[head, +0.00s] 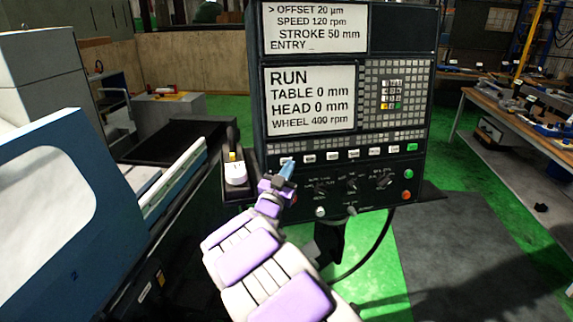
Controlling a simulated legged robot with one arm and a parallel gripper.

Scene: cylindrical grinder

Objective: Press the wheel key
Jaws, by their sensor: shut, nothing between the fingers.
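The control panel (400,27) stands upright in front of me, with a row of labelled keys below its lower screen (310,99). The key labels are too small to read, so I cannot tell which one is the wheel key. The leftmost white key (287,160) is partly hidden by my gripper. My gripper (289,165) is shut and empty, its blue fingertips at that key; I cannot tell whether they touch it. The lower screen reads RUN, TABLE 0 mm, HEAD 0 mm, WHEEL 400 rpm.
More white keys (353,154) and a green key (412,147) continue to the right, with knobs (352,185) below. A white round part (235,173) stands left of the panel. The grinder body (95,205) fills the left side. A workbench (520,125) stands at the right.

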